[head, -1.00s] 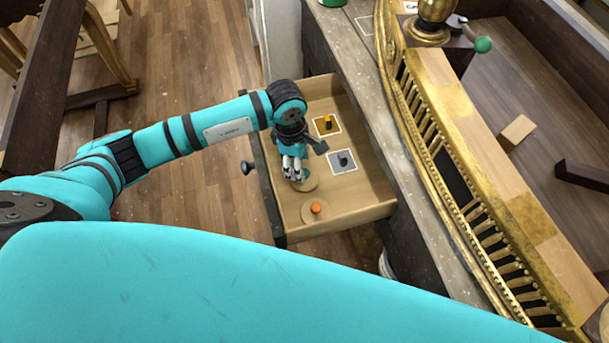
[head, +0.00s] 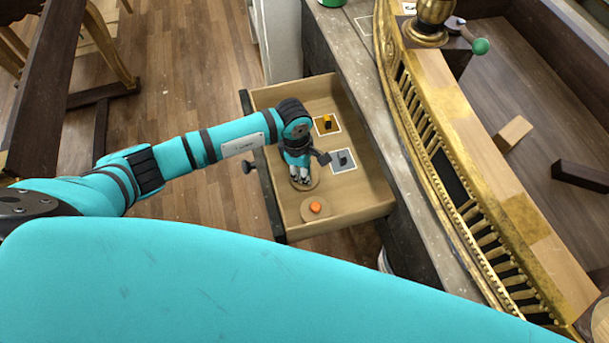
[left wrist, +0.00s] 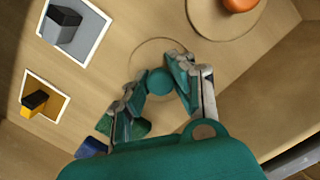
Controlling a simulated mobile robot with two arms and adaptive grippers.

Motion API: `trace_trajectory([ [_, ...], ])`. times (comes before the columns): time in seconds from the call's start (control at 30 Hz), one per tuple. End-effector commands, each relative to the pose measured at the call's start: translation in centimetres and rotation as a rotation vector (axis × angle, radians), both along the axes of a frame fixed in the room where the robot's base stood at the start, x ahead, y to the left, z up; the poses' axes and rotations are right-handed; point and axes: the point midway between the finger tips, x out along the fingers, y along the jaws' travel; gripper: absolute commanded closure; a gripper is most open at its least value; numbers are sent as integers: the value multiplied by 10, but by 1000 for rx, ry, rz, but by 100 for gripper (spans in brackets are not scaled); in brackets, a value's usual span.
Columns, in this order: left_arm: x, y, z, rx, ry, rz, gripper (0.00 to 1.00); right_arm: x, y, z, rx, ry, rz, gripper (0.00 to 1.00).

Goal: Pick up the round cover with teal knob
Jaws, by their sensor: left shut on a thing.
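The round cover (head: 313,184) is a flat wooden disc in the open drawer, mostly under my left gripper (head: 301,179) in the head view. Its teal knob (left wrist: 160,82) shows in the left wrist view between the two fingers of my left gripper (left wrist: 158,87). The fingers are shut on the knob from both sides. The disc's edge shows as a faint ring around the knob, almost the same colour as the drawer floor. I cannot tell whether the cover is clear of the floor. My right gripper is in neither view.
A similar disc with an orange knob (head: 315,207) lies close by in the drawer (head: 350,211). A white-bordered grey square with a grey block (head: 343,160) and a yellow square with a dark-topped block (head: 326,124) are beside it. Green (left wrist: 130,127) and blue (left wrist: 91,148) pieces sit near the fingers.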

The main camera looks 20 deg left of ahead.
Motion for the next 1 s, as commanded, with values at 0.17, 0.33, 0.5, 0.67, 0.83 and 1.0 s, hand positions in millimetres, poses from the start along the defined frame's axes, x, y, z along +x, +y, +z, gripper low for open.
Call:
trace_trajectory([
  [0.17, -1, 1, -1, 1, 2, 0, 100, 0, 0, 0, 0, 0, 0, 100],
  [0.33, -1, 1, 0, 1, 2, 0, 100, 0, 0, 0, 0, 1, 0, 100],
  [0.5, 1, 0, 16, 0, -2, -2, 100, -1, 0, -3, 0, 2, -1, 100],
  [0.67, 1, 0, 49, 0, -4, -2, 100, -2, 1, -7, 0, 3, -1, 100],
  [0.83, 0, 0, 80, 0, -3, -2, 100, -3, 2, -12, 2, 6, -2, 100],
  [1.0, 1, 0, 109, 0, -3, 0, 100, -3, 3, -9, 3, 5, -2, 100],
])
